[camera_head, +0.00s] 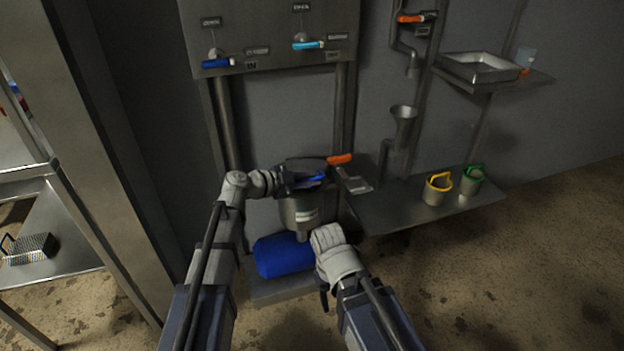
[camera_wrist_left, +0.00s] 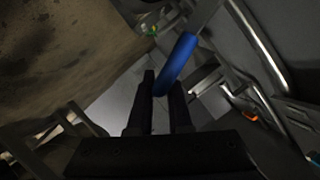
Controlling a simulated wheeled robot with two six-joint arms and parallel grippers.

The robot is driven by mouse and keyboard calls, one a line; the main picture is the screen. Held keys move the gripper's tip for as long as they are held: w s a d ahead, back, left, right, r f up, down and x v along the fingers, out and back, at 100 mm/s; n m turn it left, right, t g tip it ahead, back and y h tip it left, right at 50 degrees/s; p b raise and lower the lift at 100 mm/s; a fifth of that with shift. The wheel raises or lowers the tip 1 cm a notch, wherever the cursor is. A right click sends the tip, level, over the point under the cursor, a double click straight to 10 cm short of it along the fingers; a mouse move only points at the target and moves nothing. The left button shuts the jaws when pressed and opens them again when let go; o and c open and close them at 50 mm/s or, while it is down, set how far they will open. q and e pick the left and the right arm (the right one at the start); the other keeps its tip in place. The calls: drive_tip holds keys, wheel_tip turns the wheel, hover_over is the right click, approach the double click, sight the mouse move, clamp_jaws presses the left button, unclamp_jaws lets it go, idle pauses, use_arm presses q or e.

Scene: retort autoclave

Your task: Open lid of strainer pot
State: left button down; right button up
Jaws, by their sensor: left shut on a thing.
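The metal strainer pot (camera_head: 301,214) stands low in front of the grey wall unit. My left gripper (camera_head: 308,179) is over its top and covers much of it, so I cannot tell whether the lid is raised. A blue handle (camera_head: 313,178) shows at the gripper. In the left wrist view the two dark fingers (camera_wrist_left: 163,90) are shut on the blue handle (camera_wrist_left: 177,62), which slants up between and past their tips. My right wrist is low, just right of the pot; its fingers cannot be made out.
A large blue cylinder (camera_head: 283,256) lies below the pot, beside my right wrist. An orange handle (camera_head: 340,159) juts out behind the pot. A shelf (camera_head: 400,214) to the right holds a yellow-handled cup (camera_head: 435,192) and a green-handled cup (camera_head: 471,184). A metal post (camera_head: 100,160) stands left.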

use_arm(q)
drive_tip(key=w+a+r+n+g+p, duration=0.2)
drive_tip(key=w+r+n+p, duration=0.1)
drive_tip(key=w+r+p, duration=0.4)
drive_tip(key=w+a+r+n+g+h+p, duration=0.1)
drive_tip(key=w+a+r+n+g+p, duration=0.1)
drive_tip(key=w+r+p, duration=0.5)
drive_tip(key=shift+w+a+r+n, duration=0.2)
drive_tip(key=shift+w+a+n, duration=0.15)
drive_tip(key=shift+n, duration=0.25)
drive_tip(key=c, duration=0.8)
unclamp_jaws()
drive_tip(key=shift+c, duration=0.2)
drive_tip(key=shift+s, duration=0.1)
